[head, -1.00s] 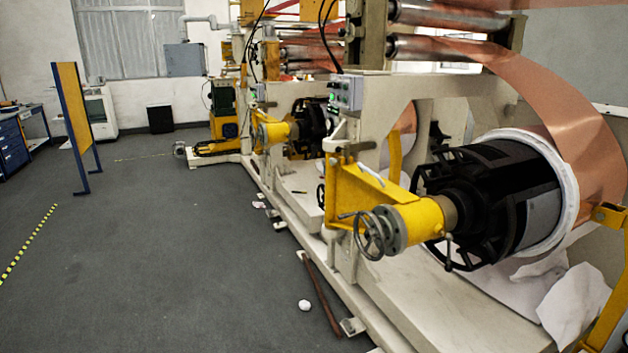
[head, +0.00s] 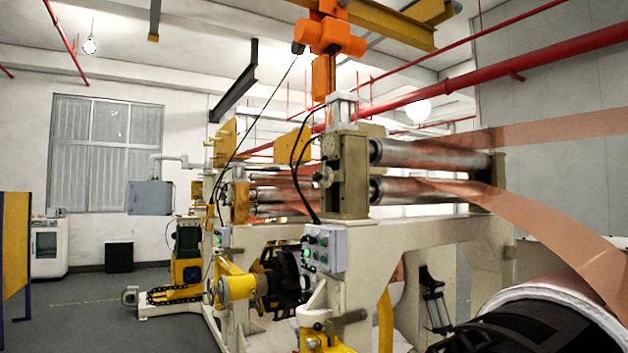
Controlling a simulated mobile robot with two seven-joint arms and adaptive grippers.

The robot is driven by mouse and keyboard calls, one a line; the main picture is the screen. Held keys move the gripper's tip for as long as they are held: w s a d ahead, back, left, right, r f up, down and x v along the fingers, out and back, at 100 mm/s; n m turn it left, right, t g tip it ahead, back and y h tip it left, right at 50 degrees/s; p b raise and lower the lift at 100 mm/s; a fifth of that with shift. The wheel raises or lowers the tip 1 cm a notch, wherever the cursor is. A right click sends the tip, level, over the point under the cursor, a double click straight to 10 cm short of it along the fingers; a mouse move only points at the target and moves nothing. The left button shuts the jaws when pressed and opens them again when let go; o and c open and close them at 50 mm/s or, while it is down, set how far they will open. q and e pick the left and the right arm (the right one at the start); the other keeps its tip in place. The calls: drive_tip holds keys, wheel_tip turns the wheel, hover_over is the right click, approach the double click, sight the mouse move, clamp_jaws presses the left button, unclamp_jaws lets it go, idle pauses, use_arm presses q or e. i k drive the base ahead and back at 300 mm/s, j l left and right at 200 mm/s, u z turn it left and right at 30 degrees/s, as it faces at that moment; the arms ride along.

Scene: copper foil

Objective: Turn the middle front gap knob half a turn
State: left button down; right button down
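The roller stand (head: 352,165) nearest me is in the middle of the head view, with two steel rollers (head: 430,155) running to the right from it. Small fittings (head: 323,174) stick out on its left side; one may be a knob, but they are too small to tell. I cannot say for sure which part is the middle front gap knob. A grey control box (head: 325,248) with buttons and a green light is below the stand. Neither of my grippers is in view.
Copper foil (head: 530,215) runs from the rollers down to a large coil (head: 550,305) at the lower right. An orange hoist (head: 330,38) hangs above the stand. A yellow bracket (head: 320,342) is at the bottom. Free floor (head: 150,325) is at the lower left.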

sight(317, 175)
drive_tip(key=z, duration=0.65)
drive_tip(key=i+j+z, duration=0.15)
drive_tip(key=j+z, duration=0.25)
drive_tip(key=i+j+z, duration=0.1)
drive_tip(key=j+z, duration=0.65)
drive_tip(key=j, duration=1.65)
